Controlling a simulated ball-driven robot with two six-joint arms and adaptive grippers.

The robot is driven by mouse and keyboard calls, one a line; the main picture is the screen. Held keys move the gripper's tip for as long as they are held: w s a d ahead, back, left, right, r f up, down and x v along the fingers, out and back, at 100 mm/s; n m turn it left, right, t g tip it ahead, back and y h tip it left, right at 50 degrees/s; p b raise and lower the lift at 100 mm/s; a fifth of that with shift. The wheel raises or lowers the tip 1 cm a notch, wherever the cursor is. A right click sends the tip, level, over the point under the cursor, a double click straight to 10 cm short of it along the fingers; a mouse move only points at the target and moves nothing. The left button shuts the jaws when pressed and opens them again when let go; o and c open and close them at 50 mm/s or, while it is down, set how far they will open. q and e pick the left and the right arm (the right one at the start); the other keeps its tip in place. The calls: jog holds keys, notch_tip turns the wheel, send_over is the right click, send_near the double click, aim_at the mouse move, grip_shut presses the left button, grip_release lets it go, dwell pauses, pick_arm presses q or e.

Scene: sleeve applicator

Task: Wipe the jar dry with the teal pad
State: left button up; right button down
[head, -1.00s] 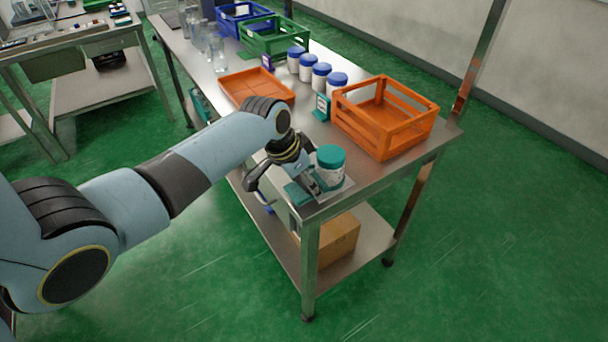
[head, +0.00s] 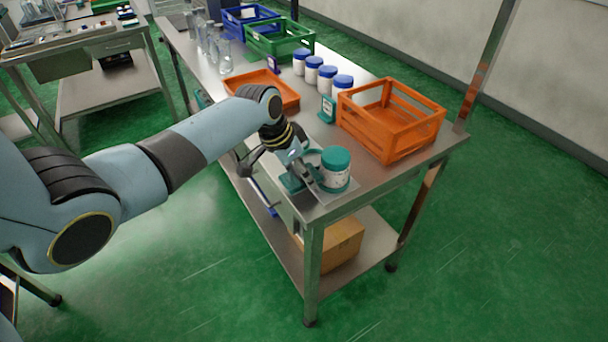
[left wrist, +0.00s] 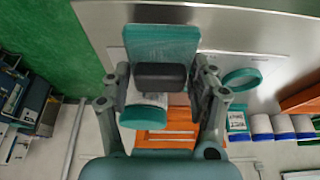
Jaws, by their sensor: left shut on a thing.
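The jar (head: 336,178) is white with a teal lid and speckled marks on its side. It stands upright near the table's front corner on a pale mat. My left gripper (head: 303,178) is just left of the jar. In the left wrist view, its fingers are shut on a dark block (left wrist: 160,76) at the teal pad (left wrist: 162,44), which appears to be its grip. The pad also shows in the head view (head: 291,183). Behind the block, the jar's lid (left wrist: 143,116) shows partly. I cannot tell whether the pad touches the jar. My right gripper is out of view.
An orange crate (head: 388,132) stands behind the jar. An orange tray (head: 262,88), several blue-capped bottles (head: 327,78) and a small teal sign (head: 326,109) stand farther back. A teal ring (left wrist: 240,78) is beside the jar. The table's front edge is close.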

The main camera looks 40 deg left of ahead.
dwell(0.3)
pick_arm(q)
jog(key=shift+s+d+r+p, duration=0.1)
jog(key=shift+s+d+p, duration=0.1)
jog(key=shift+d+p, duration=0.25)
jog(key=shift+s+d+p, duration=0.2)
jog(key=shift+d+p, duration=0.15)
jog(key=shift+d, duration=0.2)
jog(key=shift+s+d+p, duration=0.2)
jog(key=shift+d+p, duration=0.1)
jog(key=shift+d, duration=0.25)
jog(key=shift+s+d+p, duration=0.2)
jog(key=shift+d+p, duration=0.1)
jog(key=shift+d, duration=0.2)
jog(key=shift+a, duration=0.1)
jog(key=shift+w+a+b, duration=0.25)
jog(key=shift+w+a, duration=0.05)
jog(key=shift+a, duration=0.35)
jog(key=shift+w+a+b, duration=0.2)
jog(key=shift+w+a, duration=0.1)
jog(key=shift+a, duration=0.4)
jog(key=shift+w+a+b, duration=0.25)
jog(key=shift+w+a, duration=0.05)
jog(key=shift+a, duration=0.35)
jog(key=shift+d, duration=0.15)
